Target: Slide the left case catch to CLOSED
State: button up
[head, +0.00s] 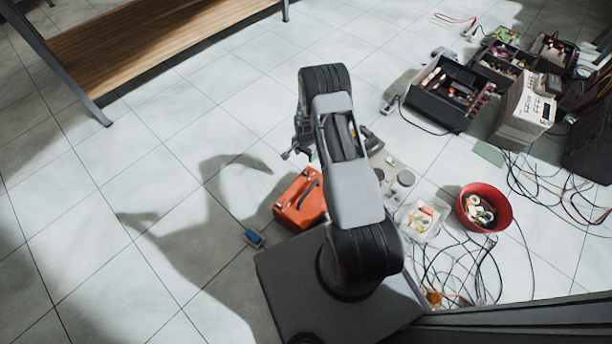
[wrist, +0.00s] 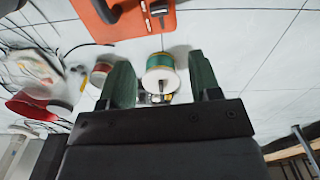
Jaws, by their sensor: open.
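The orange case (head: 299,202) lies on the tiled floor beside my base in the head view, partly hidden by my arm. In the wrist view, part of the case (wrist: 148,24) shows at the top edge, with a dark handle and a small grey-black fitting (wrist: 159,9) that may be a catch. Its position and any marking cannot be read. My gripper (wrist: 162,84) is open, its two green fingers apart from the case. A green-and-white spool (wrist: 163,76) shows between the fingers, beyond them; I cannot tell that it is held. In the head view my arm hides the fingers.
A blue box (head: 254,238) lies left of the case. A red bowl (head: 483,208) of small parts, a clear tray (head: 423,219) and loose cables lie to the right. Open dark toolboxes (head: 447,92) stand at upper right. A wooden bench (head: 150,45) stands upper left. Floor at left is clear.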

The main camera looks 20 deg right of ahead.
aim_at(306, 172)
notch_tip(306, 172, down, 14)
jog(key=b, duration=0.5)
jog(key=shift+r, duration=0.15)
grip_shut()
dwell(0.3)
